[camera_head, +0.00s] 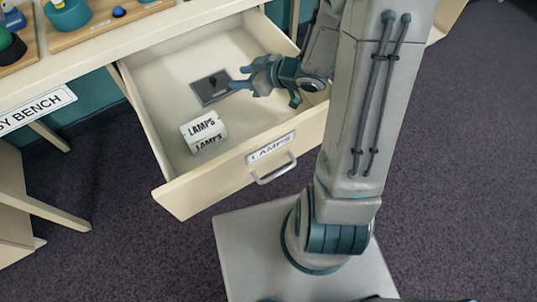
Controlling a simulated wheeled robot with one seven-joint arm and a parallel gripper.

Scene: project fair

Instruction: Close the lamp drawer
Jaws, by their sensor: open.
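The lamp drawer (197,195) is cream-coloured and pulled well out from under the bench. Its front carries a "LAMPS" label and a metal handle (275,169). Inside lie a small white box (203,131) marked "LAMPS" and a flat dark rectangular item (210,88) near the middle. My gripper (262,88) is open and appears over the right part of the drawer, behind the front panel in the picture. One finger overlaps the dark item's edge; I cannot tell whether they touch. The gripper is apart from the handle.
The bench top (110,43) runs along the upper left, with wooden trays (100,37) holding teal, blue and green items. A bench label (36,109) hangs on its front edge.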

